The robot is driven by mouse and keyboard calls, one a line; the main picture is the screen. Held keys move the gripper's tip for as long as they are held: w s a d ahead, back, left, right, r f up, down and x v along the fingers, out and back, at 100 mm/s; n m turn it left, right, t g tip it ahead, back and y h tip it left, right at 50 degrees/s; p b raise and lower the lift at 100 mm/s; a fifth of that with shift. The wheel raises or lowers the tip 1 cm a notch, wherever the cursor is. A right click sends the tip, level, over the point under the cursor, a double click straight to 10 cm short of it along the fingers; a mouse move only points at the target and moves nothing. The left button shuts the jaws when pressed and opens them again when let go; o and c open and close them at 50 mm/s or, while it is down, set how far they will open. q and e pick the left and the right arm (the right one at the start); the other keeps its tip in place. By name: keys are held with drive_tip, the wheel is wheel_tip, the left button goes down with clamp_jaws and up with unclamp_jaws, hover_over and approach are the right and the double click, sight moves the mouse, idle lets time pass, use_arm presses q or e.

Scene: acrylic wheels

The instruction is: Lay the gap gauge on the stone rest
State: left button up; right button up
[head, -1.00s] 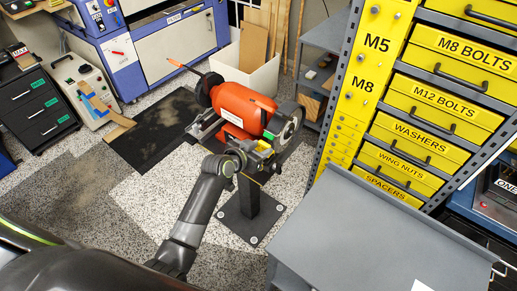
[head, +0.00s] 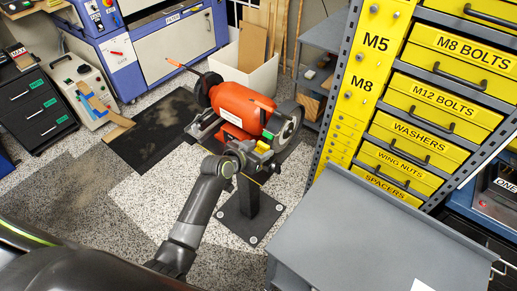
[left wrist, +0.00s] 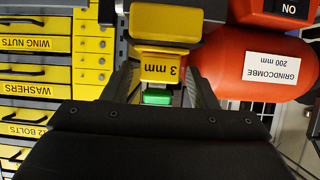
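The gap gauge looks to be the yellow block (left wrist: 160,68) marked "3 mm", upside down in the left wrist view. In the head view, yellow (head: 262,147) shows beside the grinder's wheel. A larger yellow part (left wrist: 165,22) sits against its far side; I cannot tell if this is the stone rest. A green piece (left wrist: 157,97) shows on the near side, also in the head view (head: 268,134). My left gripper (head: 243,150) is just left of the yellow block. Its fingers (left wrist: 165,82) stand apart on either side of it and look open. My right gripper is out of view.
The orange bench grinder (head: 238,103) stands on a dark pedestal with a floor plate (head: 245,228). A grey-topped bench (head: 385,235) is at the lower right, before yellow drawers (head: 425,105). A white bin (head: 262,80) stands behind the grinder.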

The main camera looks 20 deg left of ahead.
use_arm(q)
drive_tip(key=shift+o, duration=0.8)
drive_tip(key=shift+s, duration=0.1)
drive_tip(key=shift+s+a+r, duration=0.15)
drive_tip(key=shift+s, duration=0.1)
drive_tip(key=b+v, duration=0.1)
drive_tip(key=v, duration=1.5)
drive_tip(key=shift+s+r+b, duration=0.15)
drive_tip(key=shift+s+b, duration=0.1)
drive_tip(key=shift+b, duration=0.1)
